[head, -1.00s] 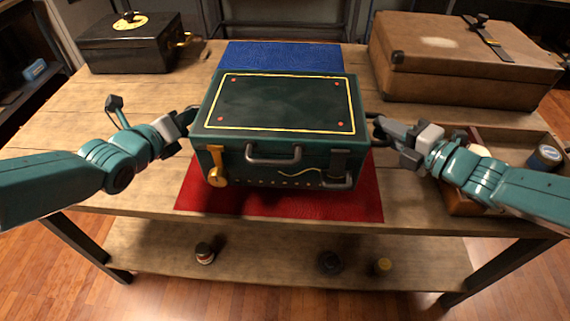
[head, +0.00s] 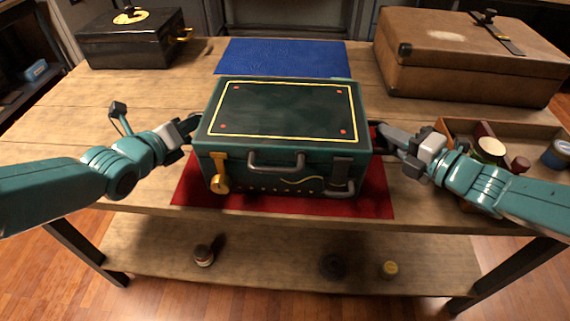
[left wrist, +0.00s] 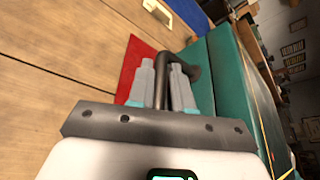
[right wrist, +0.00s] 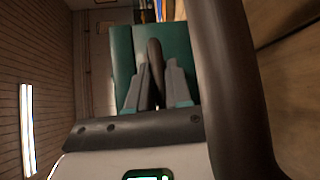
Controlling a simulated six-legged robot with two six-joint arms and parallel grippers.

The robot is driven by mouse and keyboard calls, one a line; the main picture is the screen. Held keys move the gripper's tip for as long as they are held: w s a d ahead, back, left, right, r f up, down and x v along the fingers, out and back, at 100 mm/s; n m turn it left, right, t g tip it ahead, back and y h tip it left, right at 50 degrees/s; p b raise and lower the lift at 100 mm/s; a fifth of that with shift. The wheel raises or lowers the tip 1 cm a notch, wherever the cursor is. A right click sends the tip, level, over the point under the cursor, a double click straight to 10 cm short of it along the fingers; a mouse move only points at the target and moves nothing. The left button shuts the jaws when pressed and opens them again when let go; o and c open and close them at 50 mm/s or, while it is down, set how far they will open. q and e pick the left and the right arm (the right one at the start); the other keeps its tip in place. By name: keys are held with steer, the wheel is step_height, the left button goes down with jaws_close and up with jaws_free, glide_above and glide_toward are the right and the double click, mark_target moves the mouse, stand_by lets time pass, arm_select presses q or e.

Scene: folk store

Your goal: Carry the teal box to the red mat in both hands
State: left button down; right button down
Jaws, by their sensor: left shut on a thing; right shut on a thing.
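The teal box (head: 285,115), with a yellow-lined dark lid, is between my two grippers over the red mat (head: 378,205) in the head view. The mat shows around its front and sides; I cannot tell whether the box touches it. My left gripper (head: 190,125) is shut on the box's left side handle, seen between the fingers in the left wrist view (left wrist: 168,85). My right gripper (head: 384,134) is shut on the right side handle, seen in the right wrist view (right wrist: 155,85). The box looks level. Its underside is hidden.
A blue mat (head: 283,57) lies behind the box. A black case (head: 130,40) stands at back left and a brown suitcase (head: 465,60) at back right. A wooden tray (head: 505,127) with jars is by my right arm. The table's front edge is close.

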arm_select(q)
steer(key=c, duration=1)
jaws_free()
steer(key=shift+d+f, duration=0.15)
steer(key=shift+c, duration=0.2)
arm_select(e)
steer(key=c, duration=1.1)
jaws_free()
steer(key=shift+s+a+f, duration=0.1)
steer(key=shift+a+f, duration=0.05)
steer(key=shift+o, duration=0.2)
arm_select(q)
steer(key=shift+s+a, duration=0.2)
steer(key=shift+s, duration=0.05)
arm_select(e)
steer(key=shift+d, duration=0.2)
steer(key=shift+s+d, duration=0.1)
steer(key=shift+d, duration=0.05)
arm_select(q)
steer(key=v, duration=1.1)
steer(key=shift+s, duration=0.3)
arm_select(e)
steer(key=v, duration=1.1)
steer(key=shift+s+d, duration=0.15)
steer(key=shift+s, duration=0.1)
